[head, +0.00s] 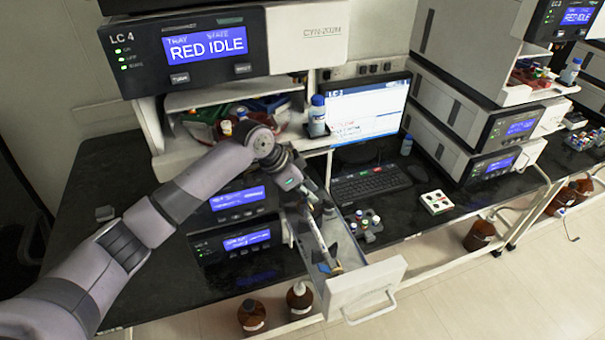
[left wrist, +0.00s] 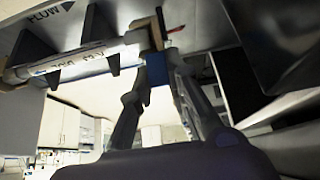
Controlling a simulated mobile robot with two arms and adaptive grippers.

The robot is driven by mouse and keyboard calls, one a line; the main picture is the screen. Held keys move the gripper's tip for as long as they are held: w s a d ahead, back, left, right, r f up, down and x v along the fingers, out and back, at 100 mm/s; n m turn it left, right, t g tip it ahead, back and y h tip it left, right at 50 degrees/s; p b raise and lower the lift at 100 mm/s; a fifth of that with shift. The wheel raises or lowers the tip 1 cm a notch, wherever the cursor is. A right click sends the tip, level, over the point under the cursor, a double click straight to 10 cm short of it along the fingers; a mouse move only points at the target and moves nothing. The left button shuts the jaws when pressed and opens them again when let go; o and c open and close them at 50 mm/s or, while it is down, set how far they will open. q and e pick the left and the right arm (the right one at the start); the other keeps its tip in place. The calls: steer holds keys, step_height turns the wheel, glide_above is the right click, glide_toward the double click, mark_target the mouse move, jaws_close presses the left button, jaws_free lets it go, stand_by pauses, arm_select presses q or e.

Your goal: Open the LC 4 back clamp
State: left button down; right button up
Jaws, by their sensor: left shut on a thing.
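The drawer (head: 362,285) under the LC 4 unit (head: 185,45) stands pulled out. A slim white-and-silver column (head: 322,238) lies lengthwise in it; a small tan and blue clamp (head: 324,267) is at its front end. My left gripper (head: 325,205) reaches down over the back part of the drawer and hides the back clamp in the head view. In the left wrist view, the labelled column (left wrist: 75,62) runs to a tan bracket (left wrist: 156,34). A blue clamp piece (left wrist: 156,70) is between the left fingertips, which are shut on it. My right gripper is not in view.
A keyboard (head: 370,185), a monitor (head: 362,112) and a rack of vials (head: 366,224) are right of the drawer. Brown bottles (head: 251,316) stand below the bench. Stacked units (head: 480,125) stand at right. The black bench top at left is mostly clear.

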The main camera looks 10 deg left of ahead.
arm_select(q)
steer(key=shift+w+d+r+g+y+p, duration=0.3)
steer(key=shift+d+g+y+p, duration=0.2)
steer(key=shift+y+p, duration=0.35)
steer(key=shift+d+f+y+p, duration=0.1)
steer(key=shift+f+y+p, duration=0.15)
steer(key=shift+y+p, duration=0.1)
steer(key=shift+w+d+f+g+y, duration=0.2)
steer(key=shift+f+g+y, duration=0.1)
steer(key=shift+g+y, duration=0.3)
steer(key=shift+w+d+f+g+y, duration=0.1)
steer(key=shift+d+f+g+y, duration=0.1)
steer(key=shift+f+g+y, duration=0.35)
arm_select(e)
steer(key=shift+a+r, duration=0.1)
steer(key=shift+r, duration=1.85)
arm_select(q)
steer(key=shift+y, duration=0.35)
steer(key=c, duration=1.6)
jaws_free()
steer(key=shift+w, duration=0.1)
steer(key=shift+o, duration=0.4)
steer(key=shift+r, duration=0.1)
steer(key=shift+r, duration=0.1)
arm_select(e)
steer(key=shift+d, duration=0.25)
arm_select(q)
step_height(320, 180, up, 12)
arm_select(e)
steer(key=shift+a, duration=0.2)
